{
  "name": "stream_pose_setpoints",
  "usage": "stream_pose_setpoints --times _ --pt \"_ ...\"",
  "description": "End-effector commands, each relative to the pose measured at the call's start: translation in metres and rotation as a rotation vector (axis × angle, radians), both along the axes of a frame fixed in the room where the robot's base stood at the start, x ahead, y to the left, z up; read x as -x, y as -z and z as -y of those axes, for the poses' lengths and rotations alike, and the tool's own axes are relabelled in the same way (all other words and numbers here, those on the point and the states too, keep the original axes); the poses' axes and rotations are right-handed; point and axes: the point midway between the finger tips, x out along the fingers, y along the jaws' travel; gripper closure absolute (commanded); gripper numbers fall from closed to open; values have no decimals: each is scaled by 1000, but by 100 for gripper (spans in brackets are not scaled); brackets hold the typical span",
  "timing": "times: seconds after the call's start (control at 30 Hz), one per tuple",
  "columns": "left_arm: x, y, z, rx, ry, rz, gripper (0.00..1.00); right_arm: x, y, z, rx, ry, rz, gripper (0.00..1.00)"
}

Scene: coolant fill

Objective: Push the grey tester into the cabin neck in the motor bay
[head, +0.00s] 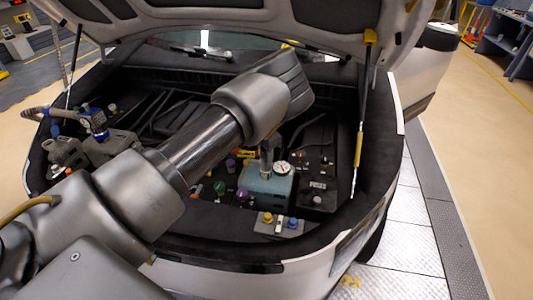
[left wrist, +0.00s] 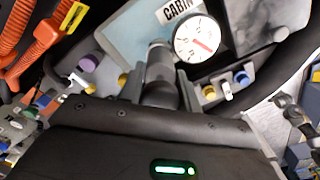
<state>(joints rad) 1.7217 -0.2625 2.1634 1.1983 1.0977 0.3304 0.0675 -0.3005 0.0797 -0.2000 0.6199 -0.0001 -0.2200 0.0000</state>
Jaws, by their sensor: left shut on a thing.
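The grey tester (left wrist: 160,72) is an upright-looking grey cylinder with a round white gauge (left wrist: 200,38) beside it; the gauge also shows in the head view (head: 282,168). My left gripper (left wrist: 158,92) is shut on the tester, one finger on each side. The tester is over the pale blue cabin tank (head: 266,187), whose CABIN label shows in the left wrist view beside the gauge. The cabin neck is hidden by the tester and my fingers. I cannot tell how deep the tester sits in it. My right gripper is not in view.
A small holder (head: 278,228) with yellow, white and blue caps stands at the bay's front edge. Purple (head: 242,195) and green (head: 220,188) caps are left of the tank. A hose with a blue fitting (head: 94,118) is at the bay's left. The raised hood (head: 330,35) hangs above my arm.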

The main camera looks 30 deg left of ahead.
Motion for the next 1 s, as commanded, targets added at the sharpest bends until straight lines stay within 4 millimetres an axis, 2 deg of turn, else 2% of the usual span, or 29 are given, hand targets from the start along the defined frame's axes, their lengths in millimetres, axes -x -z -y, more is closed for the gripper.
stream_pose_setpoints --times 0.07,0.1,0.2,0.27,1.0 --pt "0 0 0 -1 0 1 99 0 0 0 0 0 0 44" --pt "0 0 0 -1 0 1 68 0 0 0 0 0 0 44" --pt "0 0 0 -1 0 1 81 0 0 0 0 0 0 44" --pt "-1 -1 0 -1 0 2 84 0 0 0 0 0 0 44" --pt "0 0 0 0 23 -1 84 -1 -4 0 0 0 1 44"
